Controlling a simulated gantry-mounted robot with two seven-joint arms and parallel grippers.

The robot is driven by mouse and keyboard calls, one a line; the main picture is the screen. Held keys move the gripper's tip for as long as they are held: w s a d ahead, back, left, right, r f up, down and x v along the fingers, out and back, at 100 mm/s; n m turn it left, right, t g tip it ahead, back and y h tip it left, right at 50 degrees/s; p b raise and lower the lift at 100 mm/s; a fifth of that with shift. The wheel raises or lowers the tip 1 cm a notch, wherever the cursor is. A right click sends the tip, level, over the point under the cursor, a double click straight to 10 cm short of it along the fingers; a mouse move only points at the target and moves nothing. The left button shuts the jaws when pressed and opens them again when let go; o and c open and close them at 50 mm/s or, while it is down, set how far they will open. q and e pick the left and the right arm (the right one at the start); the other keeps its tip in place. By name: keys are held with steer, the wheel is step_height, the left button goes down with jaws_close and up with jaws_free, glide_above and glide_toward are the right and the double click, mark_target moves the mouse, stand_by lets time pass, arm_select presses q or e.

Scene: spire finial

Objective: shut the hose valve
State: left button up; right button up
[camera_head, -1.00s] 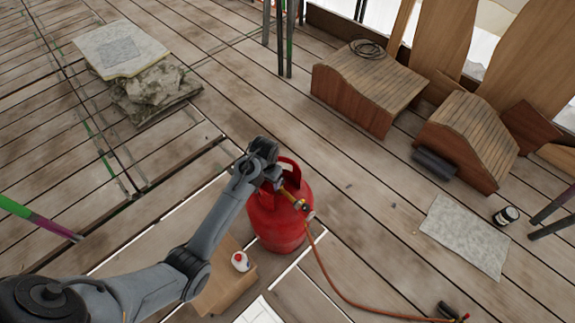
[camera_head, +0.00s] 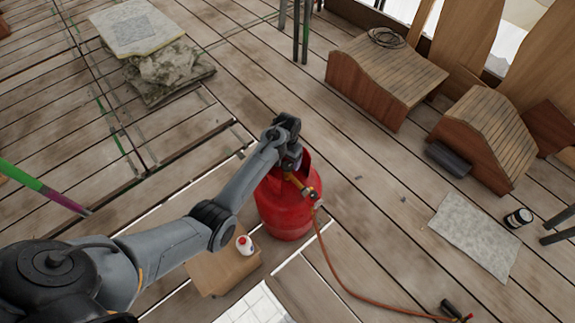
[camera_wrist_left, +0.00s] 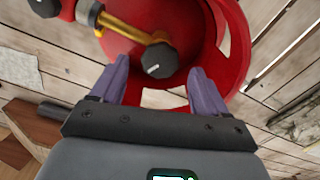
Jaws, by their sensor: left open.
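A red gas cylinder (camera_head: 287,212) stands upright on the plank floor, with an orange hose (camera_head: 340,282) running from its fitting. In the left wrist view the cylinder's red collar (camera_wrist_left: 233,50) surrounds a round black knob with a white mark (camera_wrist_left: 160,61). A yellow brass pipe (camera_wrist_left: 122,27) leads from it to a dark fitting and a red part at upper left. My left gripper (camera_wrist_left: 156,82) is open, its two purple fingers pointing at the knob, one on either side in the picture. Whether they touch it cannot be told. My right gripper is not in view.
A white bottle with a red cap (camera_head: 244,244) stands on a cardboard box (camera_head: 222,268) left of the cylinder. A torch-like tool (camera_head: 452,311) lies at the hose's far end. Wooden curved forms (camera_head: 388,78) stand at the back right. Floor right of the cylinder is mostly clear.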

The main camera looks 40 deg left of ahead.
arm_select(q)
steer(key=shift+f+b, duration=0.3)
steer(key=shift+f, duration=0.75)
steer(key=c, duration=1)
steer(key=shift+c, duration=0.2)
